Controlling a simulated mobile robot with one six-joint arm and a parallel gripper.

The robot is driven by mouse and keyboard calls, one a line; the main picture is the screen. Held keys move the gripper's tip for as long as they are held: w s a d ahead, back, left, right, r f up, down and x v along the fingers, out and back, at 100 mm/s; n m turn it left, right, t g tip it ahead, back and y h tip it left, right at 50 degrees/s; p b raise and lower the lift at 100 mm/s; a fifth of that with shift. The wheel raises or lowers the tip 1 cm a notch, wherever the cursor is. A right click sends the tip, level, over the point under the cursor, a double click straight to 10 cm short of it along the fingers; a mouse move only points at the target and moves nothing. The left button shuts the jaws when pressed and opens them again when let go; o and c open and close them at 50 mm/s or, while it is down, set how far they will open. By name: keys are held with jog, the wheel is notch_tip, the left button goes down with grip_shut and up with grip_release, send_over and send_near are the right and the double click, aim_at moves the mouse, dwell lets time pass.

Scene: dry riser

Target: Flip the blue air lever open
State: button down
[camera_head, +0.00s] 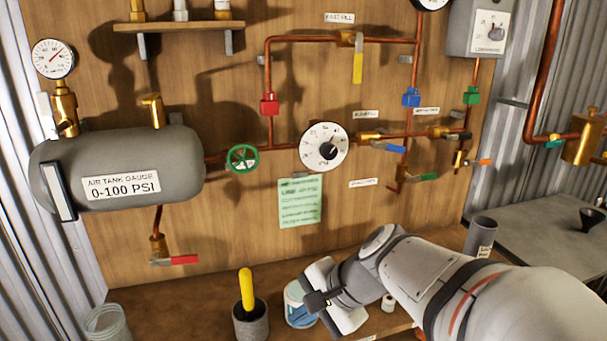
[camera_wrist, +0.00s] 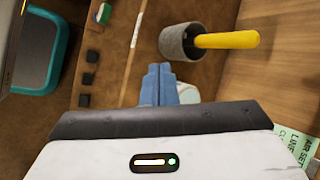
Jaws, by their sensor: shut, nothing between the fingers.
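The blue lever (camera_head: 388,146) sits on a brass valve on the copper pipe, right of the round white dial (camera_head: 325,147). It points right and slightly down, close to the line of the pipe. My gripper (camera_head: 318,300) is low at the front, over the bench and well below the lever, not touching it. In the wrist view its fingers (camera_wrist: 158,72) are together with nothing between them. The blue lever is not in the wrist view.
A grey cup with a yellow handle (camera_head: 245,290) and a blue-and-white container (camera_head: 297,303) stand by my gripper. Yellow (camera_head: 358,66), green (camera_head: 422,177) and orange (camera_head: 486,162) levers and a black lever (camera_head: 459,136) surround the blue one. A green handwheel (camera_head: 242,158) is left.

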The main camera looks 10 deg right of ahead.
aim_at(388, 146)
jog(key=w+d+r+m+t+y+b, duration=0.2)
jog(key=w+d+r+m+t+b, duration=0.2)
jog(key=w+d+m+t, duration=0.65)
jog(key=d+r+m+t+h+b, duration=0.5)
jog(key=d+m+h, duration=0.4)
jog(key=d+m, duration=0.7)
jog(key=w+r+m+p, duration=0.1)
jog(key=w+r+p, duration=0.1)
jog(key=w+r, duration=0.5)
jog(key=w, duration=0.2)
jog(key=shift+w+d+r+t+p, duration=0.25)
jog(key=shift+w+d+t+p, duration=0.1)
jog(key=shift+w+p, duration=0.05)
